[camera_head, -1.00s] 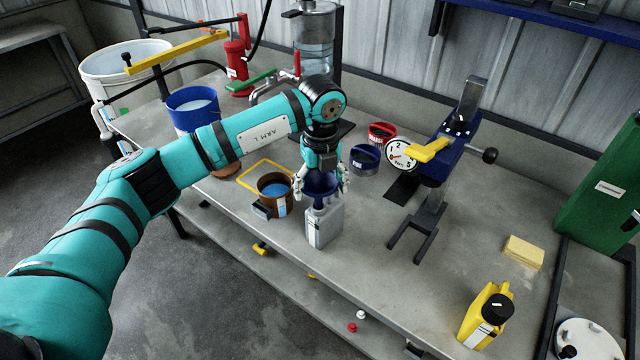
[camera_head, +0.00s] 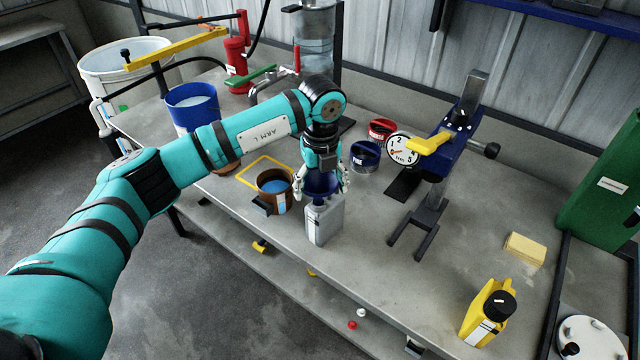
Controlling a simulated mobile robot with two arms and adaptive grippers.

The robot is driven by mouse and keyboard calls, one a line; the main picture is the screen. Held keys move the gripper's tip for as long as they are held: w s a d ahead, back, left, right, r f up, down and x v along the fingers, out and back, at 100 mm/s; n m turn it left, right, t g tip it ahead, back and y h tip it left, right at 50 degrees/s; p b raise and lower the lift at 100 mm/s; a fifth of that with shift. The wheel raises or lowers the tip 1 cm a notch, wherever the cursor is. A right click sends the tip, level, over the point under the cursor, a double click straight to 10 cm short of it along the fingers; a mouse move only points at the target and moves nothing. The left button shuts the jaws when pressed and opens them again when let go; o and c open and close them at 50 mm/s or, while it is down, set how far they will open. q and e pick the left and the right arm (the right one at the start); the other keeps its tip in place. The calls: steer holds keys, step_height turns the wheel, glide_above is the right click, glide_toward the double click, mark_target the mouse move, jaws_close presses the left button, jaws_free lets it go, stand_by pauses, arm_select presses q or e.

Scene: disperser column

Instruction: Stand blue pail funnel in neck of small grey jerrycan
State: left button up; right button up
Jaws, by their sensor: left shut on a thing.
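The blue funnel (camera_head: 321,186) is held by my left gripper (camera_head: 321,182), its white fingers on either side of the funnel's cone. The small grey jerrycan (camera_head: 324,221) stands upright on the bench's front part, directly under the funnel. The funnel's lower end is at the top of the jerrycan; its spout is not visible, and I cannot tell for sure how deep it sits in the neck. My right gripper is not in view.
A brown pot with blue liquid (camera_head: 273,203) stands close left of the jerrycan. A blue-banded container (camera_head: 365,156) and a red-banded one (camera_head: 381,131) stand behind. A blue gauge stand (camera_head: 440,165) is to the right. A yellow jerrycan (camera_head: 487,312) stands front right.

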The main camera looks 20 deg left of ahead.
arm_select(q)
steer(key=shift+f, duration=0.15)
steer(key=o, duration=1)
steer(key=r, duration=1.2)
steer(key=shift+s+d, duration=0.15)
steer(key=shift+s, duration=0.05)
